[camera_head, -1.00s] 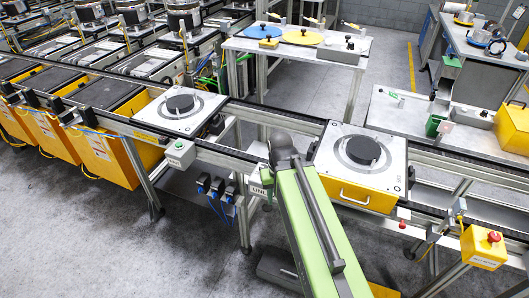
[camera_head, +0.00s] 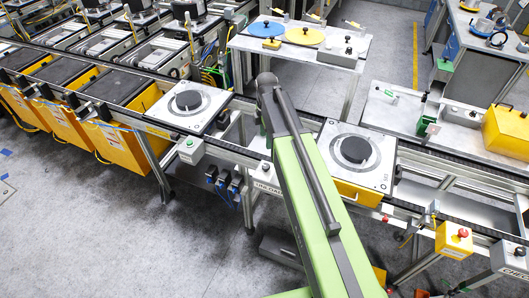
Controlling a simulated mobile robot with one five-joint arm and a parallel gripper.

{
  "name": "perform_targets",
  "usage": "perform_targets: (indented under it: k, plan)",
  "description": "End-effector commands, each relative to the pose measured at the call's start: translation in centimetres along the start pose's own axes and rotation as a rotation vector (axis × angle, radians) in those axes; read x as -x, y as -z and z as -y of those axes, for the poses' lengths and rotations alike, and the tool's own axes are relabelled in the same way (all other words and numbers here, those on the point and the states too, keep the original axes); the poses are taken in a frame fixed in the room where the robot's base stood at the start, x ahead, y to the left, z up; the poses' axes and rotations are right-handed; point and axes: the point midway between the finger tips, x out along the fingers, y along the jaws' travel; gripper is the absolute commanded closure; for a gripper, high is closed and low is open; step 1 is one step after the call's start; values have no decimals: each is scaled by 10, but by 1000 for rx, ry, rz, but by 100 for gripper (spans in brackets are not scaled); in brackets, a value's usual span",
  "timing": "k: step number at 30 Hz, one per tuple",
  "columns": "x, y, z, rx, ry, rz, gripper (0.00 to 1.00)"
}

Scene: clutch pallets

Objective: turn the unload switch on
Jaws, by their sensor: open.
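A small box with a partly covered label reading "UNLOA" (camera_head: 267,188) is mounted on the near side of the conveyor frame, between the two pallets. A small knob (camera_head: 265,167) shows on top of it; its setting is too small to read. My green arm rises from the bottom and passes just right of this box, covering part of the label. The arm's dark upper joint stands above the conveyor, with a dark link hanging down behind it. My gripper is not visible; the arm hides whatever lies beyond that link.
Pallets with black discs sit on the conveyor at left (camera_head: 168,112) and right (camera_head: 374,178). A yellow emergency-stop box (camera_head: 453,240) is at right. Floor at lower left is clear.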

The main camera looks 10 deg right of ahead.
Motion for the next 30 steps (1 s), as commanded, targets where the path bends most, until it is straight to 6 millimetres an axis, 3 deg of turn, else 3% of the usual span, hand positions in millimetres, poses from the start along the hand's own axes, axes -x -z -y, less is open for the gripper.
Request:
perform_targets:
  k: [4, 11, 30]
  plan:
    - [4, -1, -4, 64, 0, 0, 44]
    - [-11, -1, -4, 61, 0, 0, 44]
    - [-137, -2, -3, 58, 0, 0, 44]
